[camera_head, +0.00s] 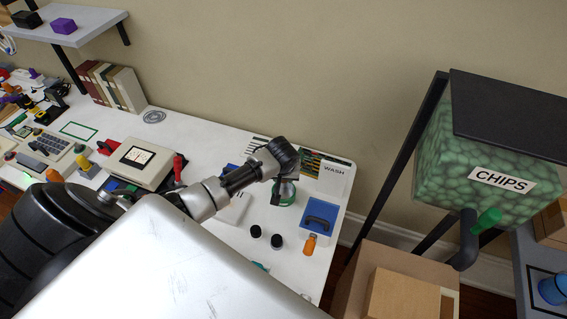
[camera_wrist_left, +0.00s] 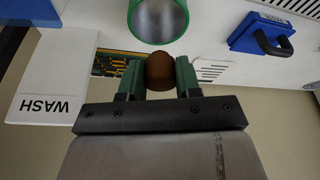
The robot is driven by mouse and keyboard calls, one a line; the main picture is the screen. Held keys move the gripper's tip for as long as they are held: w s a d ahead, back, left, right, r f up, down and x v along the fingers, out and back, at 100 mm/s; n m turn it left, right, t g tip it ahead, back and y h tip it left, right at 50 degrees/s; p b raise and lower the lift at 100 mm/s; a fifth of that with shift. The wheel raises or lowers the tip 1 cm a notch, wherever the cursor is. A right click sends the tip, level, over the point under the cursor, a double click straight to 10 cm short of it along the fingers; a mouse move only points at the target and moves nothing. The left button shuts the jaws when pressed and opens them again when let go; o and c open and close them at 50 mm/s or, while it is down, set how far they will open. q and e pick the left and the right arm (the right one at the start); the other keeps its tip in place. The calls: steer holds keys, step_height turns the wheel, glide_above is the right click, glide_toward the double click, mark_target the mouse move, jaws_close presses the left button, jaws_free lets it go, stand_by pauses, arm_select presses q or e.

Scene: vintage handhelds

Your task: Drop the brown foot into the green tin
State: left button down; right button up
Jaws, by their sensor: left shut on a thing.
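My left gripper (camera_wrist_left: 159,68) is shut on the brown foot (camera_wrist_left: 161,74), a small rounded brown piece between its two green fingers in the left wrist view. The green tin (camera_wrist_left: 158,22), a silvery cup with a green rim, is just beyond the fingertips in that view, and the foot appears apart from it. In the head view my left arm reaches over the white table, and the gripper (camera_head: 284,183) is above the tin (camera_head: 289,200), hiding much of it. The foot cannot be made out there. My right gripper is not in view.
Two black cylinders (camera_head: 277,241) and an orange bottle (camera_head: 310,243) stand in front. A CHIPS bin (camera_head: 490,160) stands beyond the table's right edge.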

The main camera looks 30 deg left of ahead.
arm_select(q)
steer(key=shift+r+p, duration=0.15)
steer(key=shift+p, duration=0.2)
step_height(320, 180, down, 4)
steer(key=b, duration=0.2)
steer(key=shift+b, duration=0.35)
steer(key=shift+f+b, duration=0.45)
steer(key=shift+f, duration=0.6)
steer(key=shift+f, duration=0.4)
steer(key=c, duration=0.9)
jaws_free()
steer(key=shift+o, duration=0.6)
steer(key=shift+d+r, duration=0.1)
steer(key=shift+r, duration=0.4)
steer(key=shift+o, duration=0.4)
steer(key=v, duration=0.8)
steer(key=shift+s+r, duration=0.2)
steer(key=shift+r, duration=0.05)
steer(key=shift+s+d+r, duration=0.15)
steer(key=shift+s+r, duration=0.05)
steer(key=shift+r, duration=0.35)
